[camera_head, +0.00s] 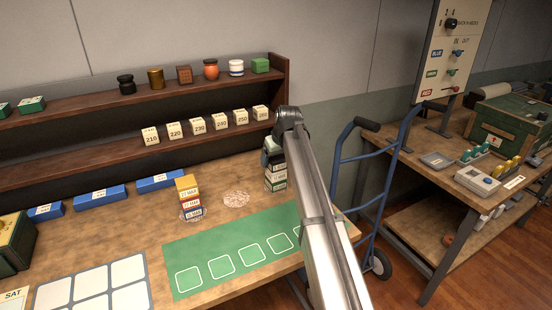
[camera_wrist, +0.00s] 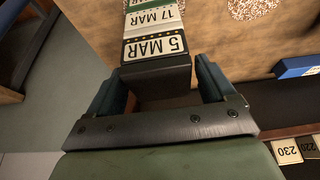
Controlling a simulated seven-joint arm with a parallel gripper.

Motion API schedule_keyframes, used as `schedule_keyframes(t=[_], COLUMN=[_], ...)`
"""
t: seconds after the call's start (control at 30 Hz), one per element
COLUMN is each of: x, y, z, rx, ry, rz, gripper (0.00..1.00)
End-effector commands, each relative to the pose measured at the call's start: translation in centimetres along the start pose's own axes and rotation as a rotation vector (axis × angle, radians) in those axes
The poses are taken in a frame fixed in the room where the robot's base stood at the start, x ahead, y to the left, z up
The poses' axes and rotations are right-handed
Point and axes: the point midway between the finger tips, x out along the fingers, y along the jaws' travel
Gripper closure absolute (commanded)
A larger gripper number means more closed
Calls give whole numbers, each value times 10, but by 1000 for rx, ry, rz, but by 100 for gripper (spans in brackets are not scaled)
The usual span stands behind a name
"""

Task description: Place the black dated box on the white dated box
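In the wrist view, the black dated box (camera_wrist: 160,78), with a white "5 MAR" label, is between the two fingers of my gripper (camera_wrist: 157,75). The fingers appear to press on both its sides. In the head view, my gripper (camera_head: 273,152) is at the top of this dark-and-white stack (camera_head: 276,180) on the table. The black box appears to rest on the white one; the contact itself is not clearly visible.
A second stack of coloured dated boxes (camera_head: 189,196) stands to the left, with an empty speckled round spot (camera_head: 235,199) between the stacks. A green mat (camera_head: 190,252) lies in front. The shelf (camera_head: 200,140) with numbered boxes is behind. A blue hand truck (camera_head: 375,205) stands to the right.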

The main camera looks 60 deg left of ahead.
Motion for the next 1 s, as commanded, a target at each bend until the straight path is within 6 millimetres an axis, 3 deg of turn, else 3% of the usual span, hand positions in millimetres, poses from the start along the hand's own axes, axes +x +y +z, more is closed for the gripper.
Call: schedule_keyframes(t=[0.1, 0.47, 1.0], x=[0, -8, -98], y=[0, 0, 0], z=[0, -1, -1], rx=[0, 0, 0], ry=[0, 0, 1], rz=[0, 0, 0], gripper=[6, 6, 6])
